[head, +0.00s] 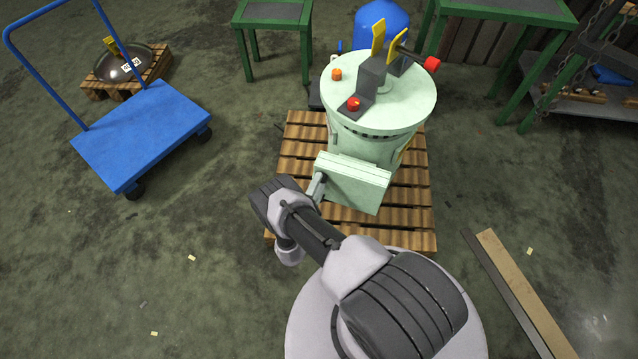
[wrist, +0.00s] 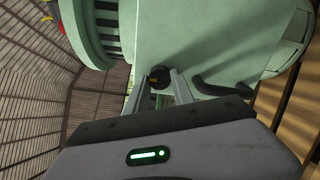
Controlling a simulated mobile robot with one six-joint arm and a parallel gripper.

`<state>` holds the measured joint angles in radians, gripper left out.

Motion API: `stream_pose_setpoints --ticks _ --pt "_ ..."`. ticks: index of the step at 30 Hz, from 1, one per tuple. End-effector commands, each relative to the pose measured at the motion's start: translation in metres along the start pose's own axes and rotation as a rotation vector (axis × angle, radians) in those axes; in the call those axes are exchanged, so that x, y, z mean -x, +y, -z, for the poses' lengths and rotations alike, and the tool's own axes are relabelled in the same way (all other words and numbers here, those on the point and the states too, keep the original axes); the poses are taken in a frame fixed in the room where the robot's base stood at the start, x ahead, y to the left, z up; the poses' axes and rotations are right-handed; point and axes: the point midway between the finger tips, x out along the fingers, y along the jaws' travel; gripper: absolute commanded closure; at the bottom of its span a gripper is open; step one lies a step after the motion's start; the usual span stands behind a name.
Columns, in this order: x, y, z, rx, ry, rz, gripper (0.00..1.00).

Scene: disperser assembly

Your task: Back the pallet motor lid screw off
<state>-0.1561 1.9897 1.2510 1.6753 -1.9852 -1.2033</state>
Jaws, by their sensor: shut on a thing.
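The pale green motor (head: 365,150) stands upright on a wooden pallet (head: 408,222). It has a round lid (head: 400,105) on top and a box (head: 352,183) on its near side. My gripper (head: 318,186) is at the left side of that box. In the wrist view, my gripper (wrist: 161,86) has its two fingers around a small dark screw (wrist: 159,74) against the green body. It is shut on the screw. The fingers hide part of the screw, so its thread and seating do not show.
A blue cart (head: 140,135) stands at the left, with a small pallet holding a metal dome (head: 122,66) behind it. Green tables (head: 273,12) stand at the back. Planks (head: 525,295) lie on the floor at the right. Floor left of the pallet is clear.

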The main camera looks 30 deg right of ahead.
Motion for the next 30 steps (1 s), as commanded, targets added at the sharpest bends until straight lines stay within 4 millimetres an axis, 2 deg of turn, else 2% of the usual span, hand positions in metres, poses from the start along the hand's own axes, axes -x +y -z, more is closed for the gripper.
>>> stream_pose_setpoints --ticks 18,19,22,30 --pt "-0.0001 0.0002 0.0002 0.038 0.000 -0.001 1.00" --pt "-0.0001 0.0002 0.0002 0.038 0.000 -0.001 0.69" --pt "-0.0001 0.0001 0.0002 0.038 0.000 -0.001 0.49" --pt "0.0001 0.0000 0.0001 0.038 0.000 0.000 0.49"
